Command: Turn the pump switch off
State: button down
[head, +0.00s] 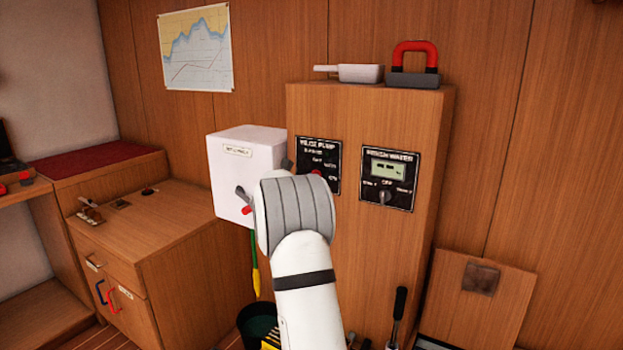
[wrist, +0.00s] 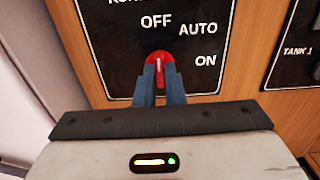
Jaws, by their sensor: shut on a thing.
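The red pump switch knob (wrist: 158,62) sits on a black panel (wrist: 110,40) marked OFF, AUTO and ON. Its white line stands upright in the wrist view and points about at OFF. My gripper (wrist: 159,78) is shut on the knob, with one dark finger on each side. In the head view the black panel, headed BILGE PUMP (head: 330,155), is on the front of a wooden cabinet, and a bit of the red knob (head: 317,172) shows. My wrist hides the panel's lower left part and the fingers there.
A fresh water panel (head: 390,180) with a display and knob is to the right. A white box (head: 236,170) with a dark lever is to the left. A white scoop (head: 352,72) and a red-handled object (head: 414,62) lie on the cabinet top.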

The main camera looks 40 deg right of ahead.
jog(key=shift+w+r, duration=0.1)
jog(key=shift+r, duration=0.1)
jog(key=c, duration=1.8)
grip_release()
jog(key=shift+a, duration=0.1)
jog(key=shift+o, duration=1.4)
jog(key=shift+f, duration=0.1)
jog(key=shift+a, duration=0.1)
jog(key=v, duration=0.7)
jog(key=shift+a, duration=0.25)
